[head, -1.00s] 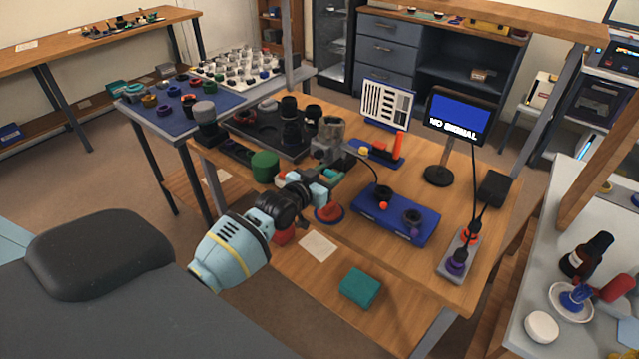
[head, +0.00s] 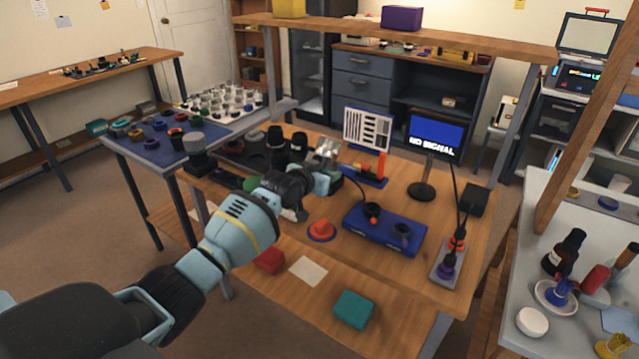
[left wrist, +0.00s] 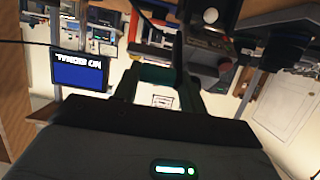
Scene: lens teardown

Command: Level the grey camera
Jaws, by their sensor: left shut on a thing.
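The grey camera (head: 327,150) stands at the back middle of the wooden table, just beyond my left gripper. It looks tilted, but its exact angle is hard to tell. My left gripper (head: 335,181) is just below and in front of the camera. In the left wrist view, my left gripper (left wrist: 158,80) has a dark green part (left wrist: 157,74) between its fingers, and it is shut on it. A dark boxy body with a round pale face (left wrist: 223,13) stands close beside the fingers there, seemingly the camera. My forearm hides part of the camera's base. My right gripper is out of view.
A blue box with knobs (head: 384,230), a red dome (head: 321,230) and a "NO SIGNAL" monitor (head: 436,135) are on the table (head: 290,240). A striped chart (head: 367,128) stands behind. Dark lens parts (head: 274,137) crowd the left. A shelf beam (head: 400,35) crosses above.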

